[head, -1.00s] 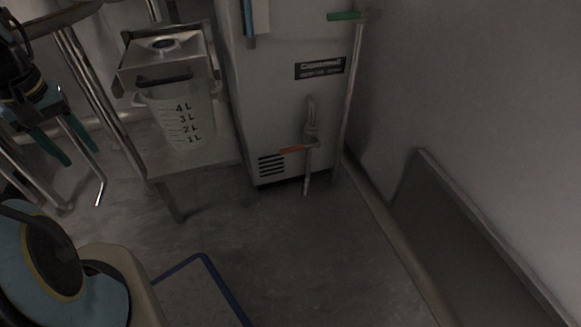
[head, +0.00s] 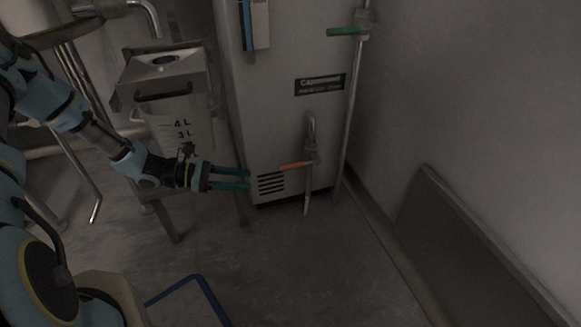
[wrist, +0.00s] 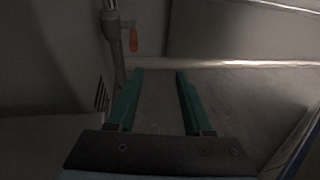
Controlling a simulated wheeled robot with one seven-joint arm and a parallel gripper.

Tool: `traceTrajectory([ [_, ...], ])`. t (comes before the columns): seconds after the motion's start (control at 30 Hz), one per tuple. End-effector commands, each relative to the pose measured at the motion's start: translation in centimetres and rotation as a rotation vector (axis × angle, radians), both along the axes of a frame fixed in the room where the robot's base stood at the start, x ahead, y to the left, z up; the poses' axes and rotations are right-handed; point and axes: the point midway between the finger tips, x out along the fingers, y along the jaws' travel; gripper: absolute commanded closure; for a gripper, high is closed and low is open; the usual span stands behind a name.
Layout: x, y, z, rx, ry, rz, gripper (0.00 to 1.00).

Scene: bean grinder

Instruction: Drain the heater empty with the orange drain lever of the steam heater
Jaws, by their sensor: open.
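The steam heater (head: 270,120) is a tall grey cabinet in the head view, with a black label and a slotted vent. The orange drain lever (head: 295,166) sits on a drain pipe (head: 309,190) low on its front and points left, roughly level. In the wrist view the lever (wrist: 133,40) shows beside the pipe, ahead and left of the fingers. My gripper (head: 249,180) is open and empty, with green fingers pointing right toward the lever, in front of the vent. A gap remains between fingertips and lever. The fingers also show in the wrist view (wrist: 160,75).
A metal container (head: 165,70) and a measuring jug (head: 185,130) stand left of the heater, partly behind my arm. A green lever (head: 343,31) is on the pipe at upper right. A wall and a leaning panel (head: 470,250) bound the right.

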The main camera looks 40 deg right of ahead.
Motion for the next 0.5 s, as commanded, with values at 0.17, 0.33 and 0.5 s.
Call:
traceTrajectory([
  [0.17,0.6,-3.5,-1.5,-0.094,0.199,0.145,0.49],
  [0.33,1.0,-4.8,-1.9,-0.13,0.272,0.203,0.49],
  [0.5,0.5,-6.2,-2.2,-0.134,0.283,0.21,0.49],
])
